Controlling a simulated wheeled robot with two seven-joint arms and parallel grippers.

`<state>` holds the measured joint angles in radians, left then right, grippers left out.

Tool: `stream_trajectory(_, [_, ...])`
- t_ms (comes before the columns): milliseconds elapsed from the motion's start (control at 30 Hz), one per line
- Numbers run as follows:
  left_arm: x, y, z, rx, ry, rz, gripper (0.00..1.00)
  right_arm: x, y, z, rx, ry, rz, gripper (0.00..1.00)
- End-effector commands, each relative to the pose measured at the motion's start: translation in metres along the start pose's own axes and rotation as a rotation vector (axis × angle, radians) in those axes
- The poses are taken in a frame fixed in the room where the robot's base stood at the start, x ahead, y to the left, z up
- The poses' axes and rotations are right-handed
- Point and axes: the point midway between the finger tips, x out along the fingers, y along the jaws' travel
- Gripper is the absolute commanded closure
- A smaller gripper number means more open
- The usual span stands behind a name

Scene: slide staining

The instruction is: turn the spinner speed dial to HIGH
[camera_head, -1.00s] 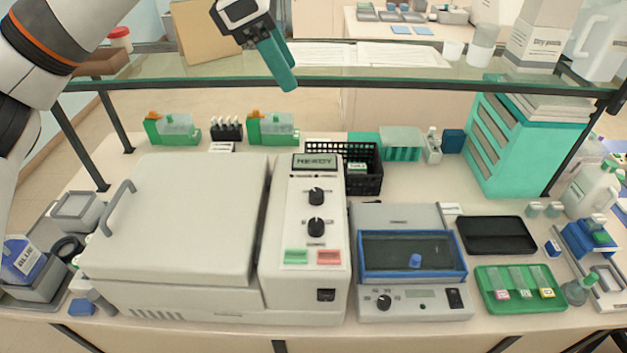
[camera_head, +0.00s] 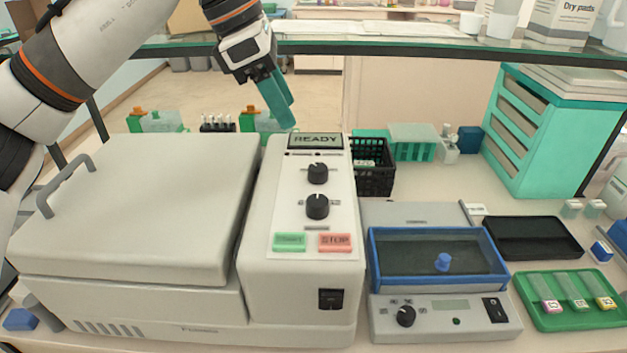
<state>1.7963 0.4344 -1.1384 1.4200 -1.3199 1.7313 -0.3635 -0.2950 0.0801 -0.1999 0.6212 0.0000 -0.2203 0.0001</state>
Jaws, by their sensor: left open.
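The spinner (camera_head: 140,215) is a large white machine with a closed lid at left and a control panel (camera_head: 290,205) at right. The panel has a display (camera_head: 315,140) reading READY and two black dials, an upper dial (camera_head: 318,173) and a lower dial (camera_head: 317,206). The dial labels are too small to read, so I cannot tell which is the speed dial or its setting. My left gripper (camera_head: 288,122) has teal fingers and is open, above and behind the panel near the display's top left, apart from the dials. My right gripper is not in view.
A green START button (camera_head: 290,242) and red STOP button (camera_head: 335,242) lie below the dials. A glass shelf edge (camera_head: 420,48) crosses above.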

Motion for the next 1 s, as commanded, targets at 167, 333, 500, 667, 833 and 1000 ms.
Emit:
stream_trajectory(167, [0.018, 0.000, 0.000, 0.001, -0.003, 0.004, 0.48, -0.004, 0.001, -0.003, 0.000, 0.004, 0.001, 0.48])
stream_trajectory(333, [0.051, 0.000, 0.000, 0.000, -0.003, 0.005, 0.48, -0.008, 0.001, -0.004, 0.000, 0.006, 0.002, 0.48])
stream_trajectory(500, [0.084, 0.001, -0.001, 0.000, -0.002, 0.004, 0.48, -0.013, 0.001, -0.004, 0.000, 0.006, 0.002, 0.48])
stream_trajectory(667, [0.106, 0.000, 0.000, 0.000, -0.002, 0.003, 0.48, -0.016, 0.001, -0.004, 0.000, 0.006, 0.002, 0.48])
stream_trajectory(833, [0.117, 0.000, 0.000, 0.000, 0.000, 0.001, 0.48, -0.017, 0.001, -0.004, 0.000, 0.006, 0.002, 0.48])
stream_trajectory(1000, [0.119, 0.000, 0.000, 0.000, -0.001, 0.000, 0.48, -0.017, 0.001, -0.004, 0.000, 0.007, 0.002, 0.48])
